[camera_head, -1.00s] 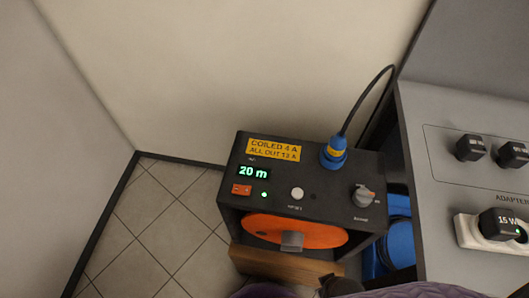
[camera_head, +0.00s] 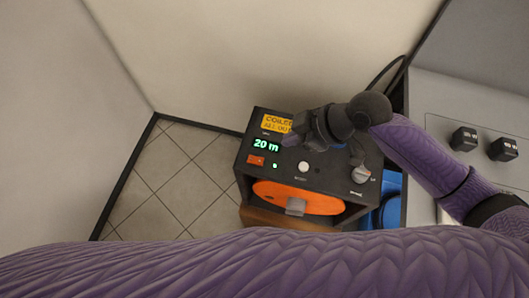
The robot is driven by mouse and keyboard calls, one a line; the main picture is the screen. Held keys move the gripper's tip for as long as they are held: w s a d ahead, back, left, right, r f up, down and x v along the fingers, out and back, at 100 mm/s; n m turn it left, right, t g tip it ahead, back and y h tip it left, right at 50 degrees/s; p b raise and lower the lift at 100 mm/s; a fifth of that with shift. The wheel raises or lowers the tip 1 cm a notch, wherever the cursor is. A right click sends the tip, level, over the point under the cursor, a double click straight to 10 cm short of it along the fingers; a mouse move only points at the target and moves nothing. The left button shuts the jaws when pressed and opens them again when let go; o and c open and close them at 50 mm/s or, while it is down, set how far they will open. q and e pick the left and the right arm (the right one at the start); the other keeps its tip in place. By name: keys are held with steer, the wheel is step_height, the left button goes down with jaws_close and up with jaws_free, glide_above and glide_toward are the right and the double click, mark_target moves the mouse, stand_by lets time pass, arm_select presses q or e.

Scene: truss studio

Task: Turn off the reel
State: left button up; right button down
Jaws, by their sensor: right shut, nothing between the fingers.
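The reel is a black box (camera_head: 330,192) with a sloped top panel. Its display (camera_head: 266,144) reads "20 m" in green. A small red switch (camera_head: 256,161) sits below the display, with a lit green light (camera_head: 275,166) beside it. A white round button (camera_head: 303,167) and a grey knob (camera_head: 361,175) are further right. An orange drum (camera_head: 270,192) with a grey handle (camera_head: 295,207) shows in front. My right gripper (camera_head: 290,140) is shut and empty over the panel's upper middle, right of the display. My left gripper is not in view.
A grey adapter panel (camera_head: 440,122) with black plugs (camera_head: 464,138) stands at the right. A black cable (camera_head: 382,72) runs behind my right arm. Walls close in at the back and left. Bare tiled floor (camera_head: 180,175) lies left of the reel. My purple sleeve crosses the bottom.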

steer(key=b, duration=0.3)
glide_above(256, 159)
steer(key=d, duration=0.2)
steer(key=f, duration=0.7)
steer(key=shift+s+f, duration=0.3)
steer(key=shift+s, duration=0.05)
step_height(256, 159, down, 4)
steer(key=shift+r+b, duration=0.2)
steer(key=shift+b, duration=0.4)
steer(key=shift+f, duration=0.35)
